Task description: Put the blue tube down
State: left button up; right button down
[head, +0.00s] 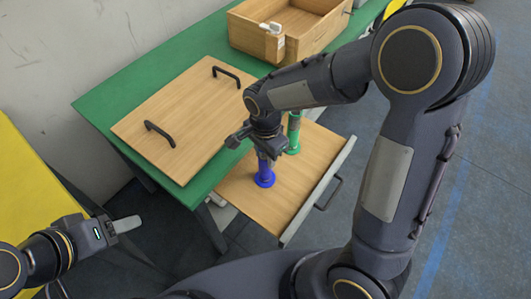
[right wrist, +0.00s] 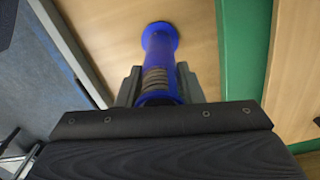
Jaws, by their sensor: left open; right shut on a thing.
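The blue tube (head: 265,175) stands upright at the lower part of the light wooden drawer board (head: 240,188), its wide base at or very near the board. It also shows in the right wrist view (right wrist: 160,48), between the fingers. My right gripper (head: 262,150) is shut on the tube's upper part, from above. A green tube (head: 294,133) stands just behind and to the right of it, partly hidden by my right arm. My left gripper (head: 125,224) is open and empty at the lower left, away from the table.
A wooden panel with two black handles (head: 180,120) lies on the green table (head: 110,95). A wooden box (head: 310,40) with a small white device (head: 272,29) at its corner stands at the back. The drawer has a raised front edge (head: 318,190). A yellow surface (head: 30,190) is at left.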

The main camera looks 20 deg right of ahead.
jog(key=c, duration=1)
grip_release()
notch_tip(320, 180, up, 12)
jog(key=shift+r+p, duration=0.2)
jog(key=shift+p, duration=1.05)
jog(key=s+d+r+n+t+y, duration=0.1)
jog(key=s+d+n+t+y, duration=0.1)
jog(key=s, duration=0.6)
jog(key=s+d+r+n+t+y, duration=0.1)
jog(key=s+d+n+t, duration=0.2)
jog(key=s+d+n, duration=0.4)
jog(key=shift+s+n+t+y, duration=0.4)
jog(key=shift+s+n, duration=0.35)
jog(key=shift+n, duration=0.25)
